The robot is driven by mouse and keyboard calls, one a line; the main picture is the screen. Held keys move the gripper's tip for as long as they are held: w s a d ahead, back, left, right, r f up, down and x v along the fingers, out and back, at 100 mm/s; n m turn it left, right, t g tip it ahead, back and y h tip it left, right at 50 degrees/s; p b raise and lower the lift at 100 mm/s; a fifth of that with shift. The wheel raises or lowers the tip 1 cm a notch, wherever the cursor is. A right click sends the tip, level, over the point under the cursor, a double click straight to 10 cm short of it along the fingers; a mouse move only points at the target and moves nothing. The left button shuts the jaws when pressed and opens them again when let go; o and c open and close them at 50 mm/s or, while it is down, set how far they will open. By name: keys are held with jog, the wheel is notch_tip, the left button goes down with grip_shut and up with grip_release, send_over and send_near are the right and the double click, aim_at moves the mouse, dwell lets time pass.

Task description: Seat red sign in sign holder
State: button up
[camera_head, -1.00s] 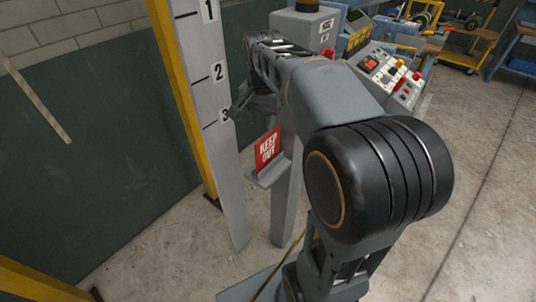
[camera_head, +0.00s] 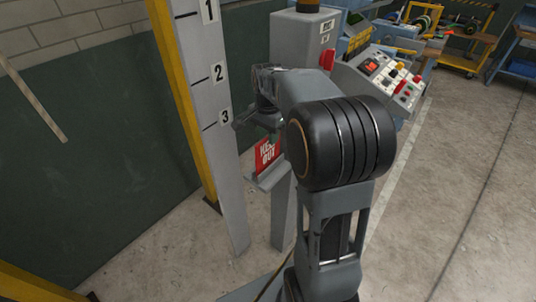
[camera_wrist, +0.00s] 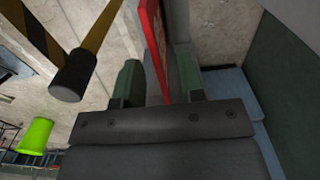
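The red sign (camera_head: 267,154) with white KEEP OUT lettering stands in a grey angled ledge (camera_head: 268,180) on the grey post, which looks like the sign holder. My gripper (camera_head: 263,130) is just above the sign and hides its upper edge in the head view. In the wrist view the sign (camera_wrist: 153,35) reaches in between the two green fingers of my gripper (camera_wrist: 160,80). The fingers stand apart, with a gap showing on the right finger's side. I cannot tell whether the left finger touches the sign. The sign's lower edge in the ledge is not clearly visible.
A grey upright with number plates (camera_head: 214,120) and a yellow post (camera_head: 184,105) stand close left of the sign. A control panel (camera_head: 390,78) and a red handle (camera_head: 327,59) are to the right. The concrete floor (camera_head: 460,200) at right is clear.

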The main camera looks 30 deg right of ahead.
aim_at(265, 153)
notch_tip(265, 153, down, 5)
jog(key=shift+d+r, duration=0.1)
jog(key=shift+r, duration=0.05)
grip_shut()
dwell(0.4)
